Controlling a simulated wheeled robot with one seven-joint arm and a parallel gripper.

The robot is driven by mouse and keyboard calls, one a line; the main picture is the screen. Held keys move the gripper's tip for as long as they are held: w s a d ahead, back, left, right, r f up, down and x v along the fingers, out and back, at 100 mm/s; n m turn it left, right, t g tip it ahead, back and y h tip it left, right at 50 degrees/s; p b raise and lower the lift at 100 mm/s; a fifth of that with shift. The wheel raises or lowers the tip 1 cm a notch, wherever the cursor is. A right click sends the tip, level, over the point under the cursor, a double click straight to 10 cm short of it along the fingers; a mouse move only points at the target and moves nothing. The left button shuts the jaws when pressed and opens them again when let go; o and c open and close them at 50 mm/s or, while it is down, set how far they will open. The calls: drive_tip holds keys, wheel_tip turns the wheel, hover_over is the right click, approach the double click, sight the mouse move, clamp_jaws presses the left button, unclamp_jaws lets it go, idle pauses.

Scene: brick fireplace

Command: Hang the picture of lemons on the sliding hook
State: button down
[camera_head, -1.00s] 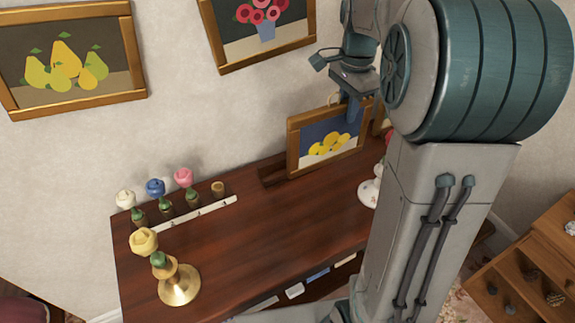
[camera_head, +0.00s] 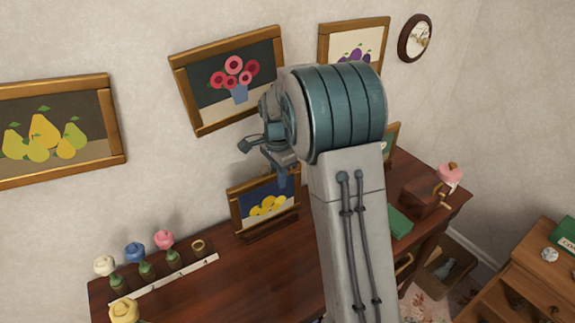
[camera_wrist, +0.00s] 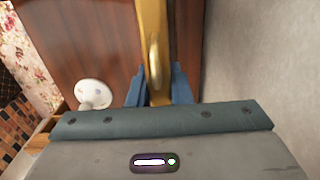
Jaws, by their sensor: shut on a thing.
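The picture of lemons (camera_head: 266,206), yellow fruit on dark blue in a wooden frame, stands upright just above or on the wooden desk, close to the wall. My gripper (camera_head: 284,178) is at its upper right edge, partly hidden by my arm. I cannot make out the sliding hook.
Pictures of pears (camera_head: 45,138), pink flowers (camera_head: 232,78) and plums (camera_head: 355,50) hang on the wall, with a round clock (camera_head: 415,38) at right. Several flower pegs (camera_head: 145,262) stand on the desk (camera_head: 285,268) at left. A wooden crank box (camera_head: 432,198) is at right.

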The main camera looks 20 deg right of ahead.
drive_tip(key=shift+f, duration=0.55)
drive_tip(key=shift+f, duration=0.2)
drive_tip(key=c, duration=1.3)
unclamp_jaws()
wheel_tip(320, 180, up, 14)
drive_tip(key=s+b, duration=0.1)
drive_tip(key=s+f+n+t, duration=0.1)
drive_tip(key=s+n, duration=0.3)
drive_tip(key=s, duration=0.5)
drive_tip(key=s+f+n+t, duration=0.1)
drive_tip(key=s+f+n, duration=0.2)
drive_tip(key=s, duration=0.6)
drive_tip(key=s+f+n+t, duration=0.1)
drive_tip(key=s+f+n, duration=0.1)
drive_tip(key=s+n, duration=0.5)
drive_tip(key=shift+s+d, duration=0.15)
drive_tip(key=shift+s, duration=0.75)
